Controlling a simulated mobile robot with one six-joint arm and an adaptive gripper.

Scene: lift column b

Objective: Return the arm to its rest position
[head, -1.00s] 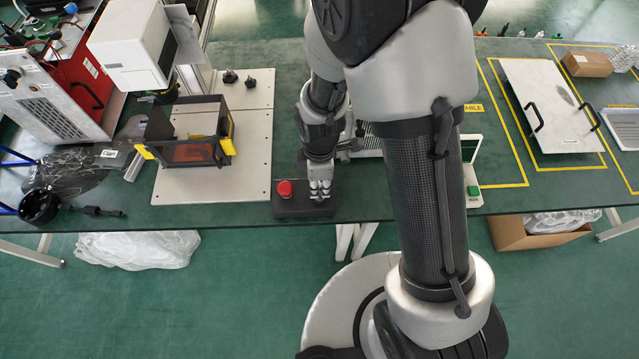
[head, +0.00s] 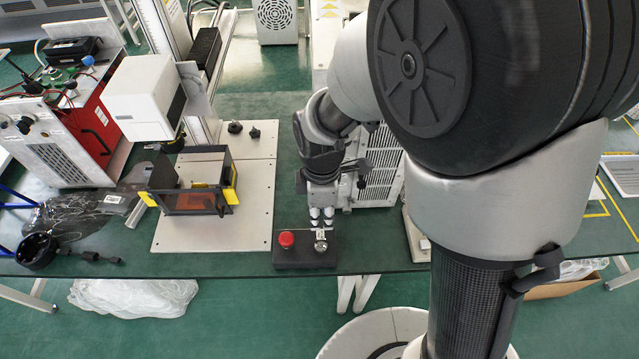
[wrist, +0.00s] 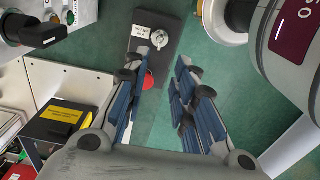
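My arm covers the right half of the head view. My gripper (head: 322,216) hangs just behind and above a dark control box (head: 292,258) at the table's front edge. In the wrist view my gripper (wrist: 163,55) has its blue-padded fingers apart, with nothing held between them. The box carries a red button (head: 287,239) and a metal key switch (head: 321,245). In the wrist view the key switch (wrist: 160,47) is beyond the fingertips, and the red button (wrist: 148,79) is partly hidden by the left finger.
A metal plate (head: 258,165) with an orange-windowed enclosure (head: 190,190) is left of my gripper. A white vented unit (head: 378,170) stands close on its right. A red power unit (head: 90,135) is at far left. My arm hides much of the table's right side.

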